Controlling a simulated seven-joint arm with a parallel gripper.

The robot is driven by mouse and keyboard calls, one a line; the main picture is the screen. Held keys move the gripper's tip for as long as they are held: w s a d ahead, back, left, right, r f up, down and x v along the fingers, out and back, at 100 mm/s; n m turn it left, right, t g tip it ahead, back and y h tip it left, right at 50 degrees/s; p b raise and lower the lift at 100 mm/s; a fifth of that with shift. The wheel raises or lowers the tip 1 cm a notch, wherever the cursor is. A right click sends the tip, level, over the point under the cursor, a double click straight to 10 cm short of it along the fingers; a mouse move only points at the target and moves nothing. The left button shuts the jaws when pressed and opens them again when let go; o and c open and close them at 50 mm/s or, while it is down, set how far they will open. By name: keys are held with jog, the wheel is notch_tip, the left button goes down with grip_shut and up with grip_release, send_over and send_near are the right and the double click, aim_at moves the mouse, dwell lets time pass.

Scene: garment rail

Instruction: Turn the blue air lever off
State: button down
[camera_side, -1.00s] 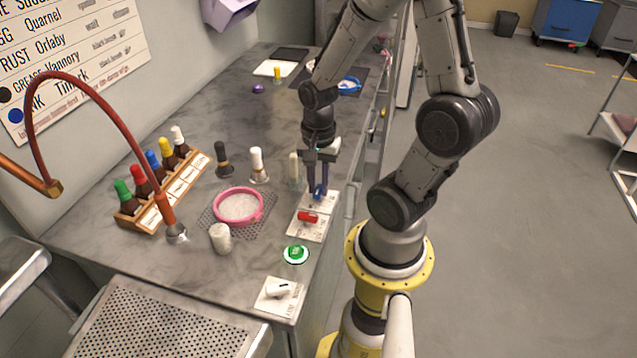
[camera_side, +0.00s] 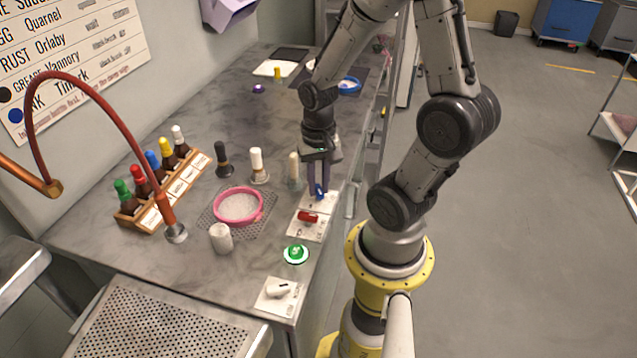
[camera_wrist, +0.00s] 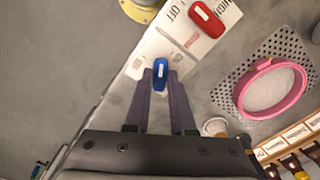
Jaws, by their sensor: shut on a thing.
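The blue air lever (camera_side: 320,191) stands on a white plate near the counter's right edge. In the wrist view the blue lever (camera_wrist: 160,75) lies between my fingertips, over the white plate (camera_wrist: 143,58). My gripper (camera_side: 318,190) points down and is shut on the lever; it also shows in the wrist view (camera_wrist: 160,82). The lever's lower part and some of the plate's lettering are hidden by the fingers. The lever's exact setting cannot be read.
A green button (camera_side: 296,254) and a white knob (camera_side: 279,290) are nearer. A pink-rimmed dish (camera_side: 238,206), bottles and a wooden rack (camera_side: 178,190) stand to the left.

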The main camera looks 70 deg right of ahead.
aim_at(318, 189)
jog(key=n, duration=0.5)
jog(key=shift+n, duration=0.3)
jog(key=n, duration=0.5)
jog(key=shift+r+n, duration=0.1)
jog(key=shift+n, duration=0.3)
jog(key=c, duration=0.8)
grip_release()
jog(key=shift+o, duration=0.2)
notch_tip(318, 189, up, 14)
jog(key=shift+a+n, duration=0.1)
jog(key=shift+n, duration=0.2)
